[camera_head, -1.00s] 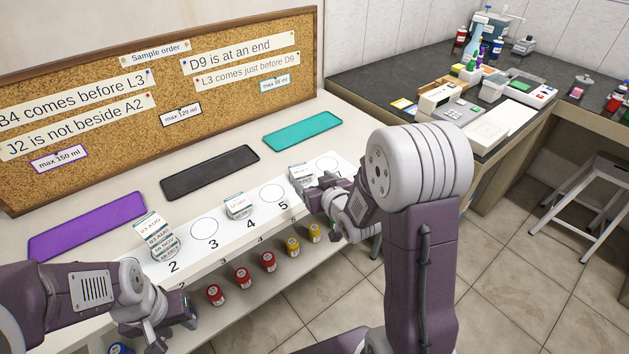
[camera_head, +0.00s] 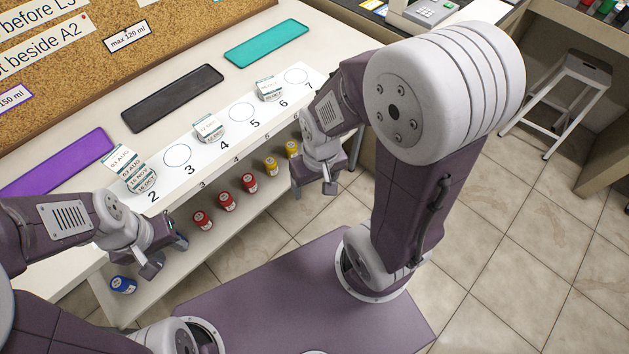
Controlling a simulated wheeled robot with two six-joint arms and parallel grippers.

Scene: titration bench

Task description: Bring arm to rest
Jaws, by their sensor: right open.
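My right gripper (camera_head: 314,188) hangs in front of the bench edge, to the right of the numbered white strip. Its jaws are apart with nothing seen between them. My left gripper (camera_head: 165,256) is at the front left of the bench, near the shelf edge. Its fingers are partly turned away, and I cannot tell whether they are open. No object shows in it. My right arm (camera_head: 410,190) rises large in the middle right of the view.
The white strip (camera_head: 177,155) carries small labelled containers near 2, 4 and 6 (camera_head: 268,89). Purple (camera_head: 60,163), black (camera_head: 172,97) and teal (camera_head: 267,43) mats lie behind it. Red, yellow and blue-capped (camera_head: 122,285) bottles stand on the lower shelf. A stool (camera_head: 585,75) stands at the right.

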